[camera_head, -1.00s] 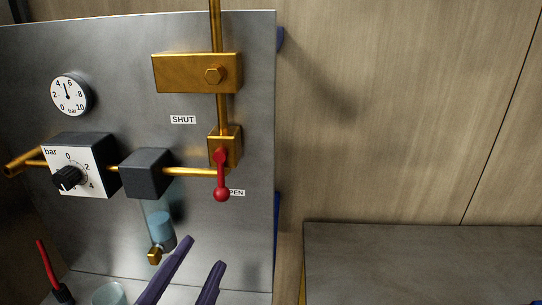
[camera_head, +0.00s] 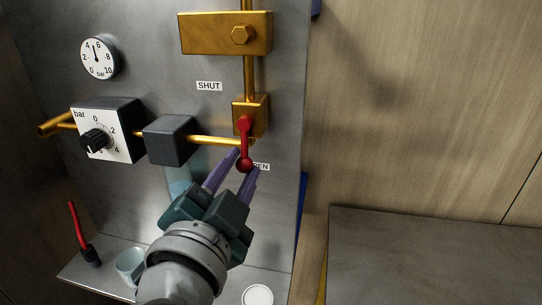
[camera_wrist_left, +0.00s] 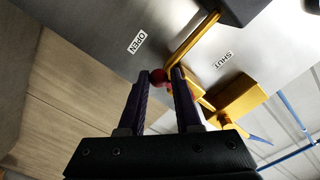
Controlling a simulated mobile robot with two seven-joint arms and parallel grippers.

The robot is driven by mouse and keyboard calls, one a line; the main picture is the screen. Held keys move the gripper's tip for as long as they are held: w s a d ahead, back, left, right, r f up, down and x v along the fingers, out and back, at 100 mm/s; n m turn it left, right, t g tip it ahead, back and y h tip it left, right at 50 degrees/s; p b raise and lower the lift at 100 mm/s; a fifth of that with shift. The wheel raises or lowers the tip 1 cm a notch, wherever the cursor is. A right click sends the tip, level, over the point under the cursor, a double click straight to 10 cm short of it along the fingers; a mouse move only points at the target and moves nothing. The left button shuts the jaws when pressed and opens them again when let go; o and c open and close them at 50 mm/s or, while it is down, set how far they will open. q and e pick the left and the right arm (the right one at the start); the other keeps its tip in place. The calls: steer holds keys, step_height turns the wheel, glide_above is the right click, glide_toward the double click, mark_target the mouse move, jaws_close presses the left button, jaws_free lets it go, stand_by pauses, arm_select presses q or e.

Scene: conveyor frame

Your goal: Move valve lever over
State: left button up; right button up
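The red valve lever (camera_head: 244,140) hangs straight down from the brass valve body (camera_head: 251,112), its ball knob beside the OPEN label (camera_head: 261,167). The SHUT label (camera_head: 209,86) is up and left of it. My left gripper (camera_head: 243,165) is open, its purple fingers reaching up to the knob from below. In the left wrist view the red knob (camera_wrist_left: 158,76) shows between the fingertips, with the fingers apart; I cannot tell whether either touches it. The fingertips partly cover the OPEN label in the head view. My right gripper is not in view.
A brass pipe (camera_head: 215,139) runs left from the valve to a dark block (camera_head: 169,140) and a regulator with a dial (camera_head: 108,130). A pressure gauge (camera_head: 99,58) is above. A red-handled switch (camera_head: 79,228) and a cup (camera_head: 130,265) stand on the lower ledge.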

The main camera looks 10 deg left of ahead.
arm_select(q)
steer(key=c, duration=0.4)
steer(key=shift+a+r+p, duration=0.2)
steer(key=shift+a+p, duration=0.15)
steer(key=shift+a, duration=0.4)
steer(key=shift+r, duration=0.1)
steer(key=shift+a+r+p, duration=0.25)
steer(key=shift+a+p, duration=0.2)
steer(key=shift+a, duration=0.35)
